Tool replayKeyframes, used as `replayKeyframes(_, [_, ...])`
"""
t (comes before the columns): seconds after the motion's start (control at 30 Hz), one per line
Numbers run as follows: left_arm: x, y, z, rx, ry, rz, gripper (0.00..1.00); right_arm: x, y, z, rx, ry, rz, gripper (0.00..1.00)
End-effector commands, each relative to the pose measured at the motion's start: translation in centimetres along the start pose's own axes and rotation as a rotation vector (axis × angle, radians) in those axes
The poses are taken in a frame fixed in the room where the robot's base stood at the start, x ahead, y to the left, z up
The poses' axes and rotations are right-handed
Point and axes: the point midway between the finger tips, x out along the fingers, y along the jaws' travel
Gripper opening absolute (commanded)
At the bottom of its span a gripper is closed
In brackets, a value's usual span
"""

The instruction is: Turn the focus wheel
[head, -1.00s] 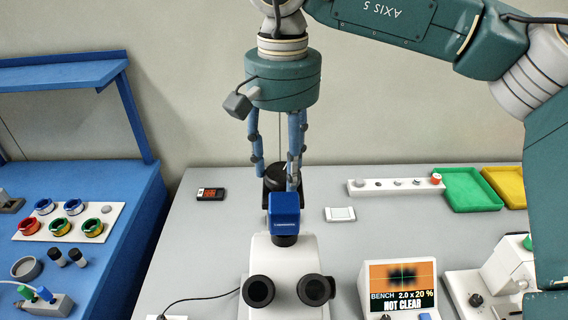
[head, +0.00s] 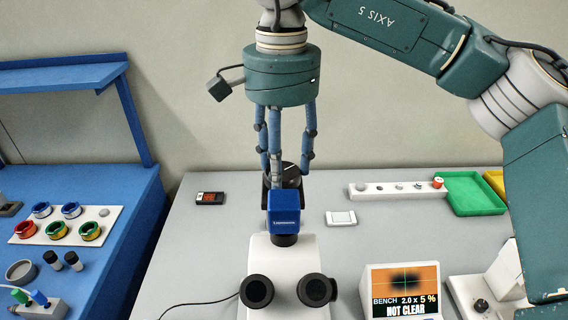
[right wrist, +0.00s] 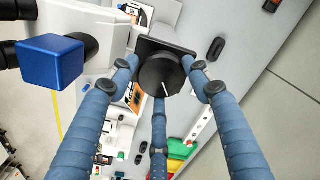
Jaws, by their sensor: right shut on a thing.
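The focus wheel (right wrist: 162,75) is a black round knob with a white mark on its face, at the back of the microscope. In the head view the wheel (head: 289,170) shows partly behind the blue camera block (head: 284,205). My right gripper (head: 288,165) comes down from above, its blue fingers shut around the wheel; in the right wrist view the fingers (right wrist: 163,80) surround it. The white microscope (head: 287,268) stands in front with two black eyepieces. A small display (head: 403,292) shows a dark blur on orange, "2.0 x 5 %" and "NOT CLEAR". My left gripper is not in view.
A white strip with knobs (head: 397,190), a green tray (head: 474,196) and a yellow tray (head: 496,181) lie at the right. A white device (head: 341,218) and a small dark meter (head: 210,198) lie on the grey table. A blue bench (head: 100,245) stands at left.

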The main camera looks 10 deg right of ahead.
Motion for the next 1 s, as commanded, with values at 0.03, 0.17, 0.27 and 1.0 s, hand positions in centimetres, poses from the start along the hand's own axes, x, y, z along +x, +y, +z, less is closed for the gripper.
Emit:
replayKeyframes(0.03, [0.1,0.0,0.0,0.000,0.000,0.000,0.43,0.4,0.0,0.4,-0.003,-0.008,0.007,0.23])
replayKeyframes(0.17, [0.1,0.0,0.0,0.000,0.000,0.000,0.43,0.4,0.0,0.4,0.002,-0.009,0.007,0.23])
replayKeyframes(0.27, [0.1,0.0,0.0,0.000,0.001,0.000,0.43,0.4,0.0,0.4,0.002,-0.009,0.007,0.23])
replayKeyframes(1.0, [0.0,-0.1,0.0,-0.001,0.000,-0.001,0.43,-1.6,-0.1,0.2,0.008,-0.002,-0.002,0.66])
